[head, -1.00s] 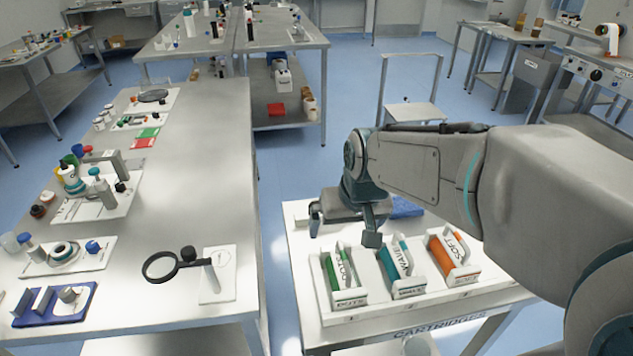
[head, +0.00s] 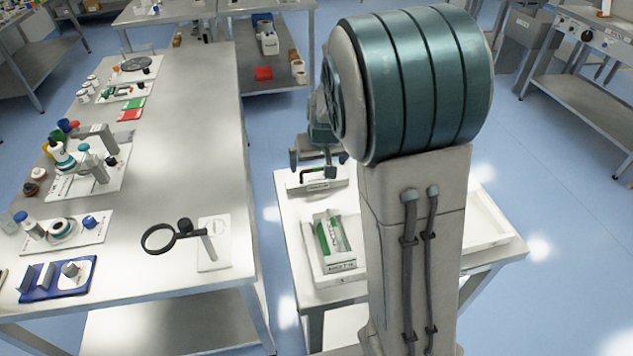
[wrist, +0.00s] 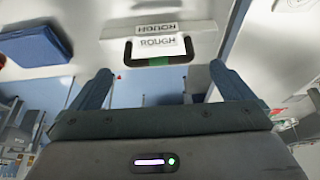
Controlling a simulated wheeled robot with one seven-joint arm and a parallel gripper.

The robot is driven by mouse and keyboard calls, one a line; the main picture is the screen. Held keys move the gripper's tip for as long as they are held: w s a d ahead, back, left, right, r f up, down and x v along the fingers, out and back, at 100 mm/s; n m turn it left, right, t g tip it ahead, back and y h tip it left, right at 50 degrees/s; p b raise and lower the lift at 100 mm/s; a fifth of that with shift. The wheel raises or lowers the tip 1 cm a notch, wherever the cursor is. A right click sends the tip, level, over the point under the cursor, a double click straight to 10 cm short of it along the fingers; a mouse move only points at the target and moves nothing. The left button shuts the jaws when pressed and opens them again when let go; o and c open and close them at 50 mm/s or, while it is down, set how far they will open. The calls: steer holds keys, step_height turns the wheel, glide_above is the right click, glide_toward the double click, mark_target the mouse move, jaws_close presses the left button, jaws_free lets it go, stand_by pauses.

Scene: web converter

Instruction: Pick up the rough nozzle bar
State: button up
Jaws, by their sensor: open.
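The rough nozzle bar is a pale bar with a dark handle frame (wrist: 184,46) and a white "ROUGH" label (wrist: 158,46), in the upper middle of the wrist view. In the head view, the bar (head: 320,183) lies at the back of the white cartridge table, partly under my gripper. My gripper (head: 318,160) is above the bar there. In the wrist view, my gripper (wrist: 162,82) has its two fingers wide apart, with nothing between them. The label and handle appear beyond the fingertips, between their lines. The exact gap to the bar cannot be told.
A white tray with a green cartridge (head: 332,236) stands at the table's front left. My arm hides much of the table (head: 290,215). A blue block (wrist: 36,46) shows at upper left in the wrist view. A long steel bench (head: 190,150) stands left, across a floor gap.

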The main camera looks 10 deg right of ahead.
mark_target(317, 170)
steer(key=shift+x, duration=2.95)
steer(key=shift+w+d+r, duration=0.1)
steer(key=shift+w+r, duration=0.05)
steer(key=c, duration=1.1)
